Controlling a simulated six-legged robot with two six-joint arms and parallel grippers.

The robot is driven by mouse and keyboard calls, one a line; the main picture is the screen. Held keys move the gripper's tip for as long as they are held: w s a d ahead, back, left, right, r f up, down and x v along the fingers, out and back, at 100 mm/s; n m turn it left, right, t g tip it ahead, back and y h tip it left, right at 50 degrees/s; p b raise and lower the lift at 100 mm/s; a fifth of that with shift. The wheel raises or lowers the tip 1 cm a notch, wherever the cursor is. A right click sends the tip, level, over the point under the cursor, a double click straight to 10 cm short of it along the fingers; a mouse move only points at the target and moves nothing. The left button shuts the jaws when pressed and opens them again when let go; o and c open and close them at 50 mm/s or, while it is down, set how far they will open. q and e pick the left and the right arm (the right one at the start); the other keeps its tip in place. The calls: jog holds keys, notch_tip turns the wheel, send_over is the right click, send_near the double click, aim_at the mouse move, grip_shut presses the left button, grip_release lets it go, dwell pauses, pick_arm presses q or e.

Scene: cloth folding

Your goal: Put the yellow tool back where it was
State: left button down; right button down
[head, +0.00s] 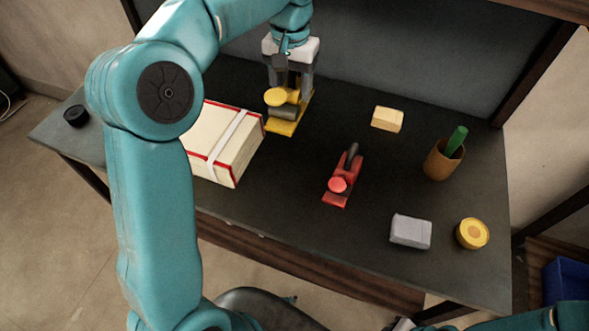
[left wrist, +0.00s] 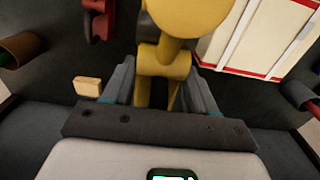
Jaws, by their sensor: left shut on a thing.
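The yellow tool (head: 281,127) is at the back of the dark table, right of the white and red book. My left gripper (head: 290,88) comes down over it from above and is shut on it. In the left wrist view the yellow tool (left wrist: 165,60) stands between the two fingers, its round knob toward the top edge. Whether its base touches the table I cannot tell. A red tool (head: 342,180) of similar shape lies in the middle of the table; it also shows in the left wrist view (left wrist: 98,20). My right gripper is not in view.
A thick white and red book (head: 224,150) lies close left of the yellow tool. A yellow block (head: 387,118), a brown cup (head: 440,162) with a green stick, a grey block (head: 410,231) and a round yellow tin (head: 472,234) stand on the right. A dark panel closes the back.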

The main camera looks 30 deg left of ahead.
pick_arm(q)
notch_tip(320, 180, down, 20)
jog(key=shift+w+f+b, duration=0.1)
jog(key=shift+b, duration=0.65)
jog(key=shift+d, duration=0.15)
jog(key=shift+f, duration=0.1)
jog(key=shift+c, duration=1.6)
grip_release()
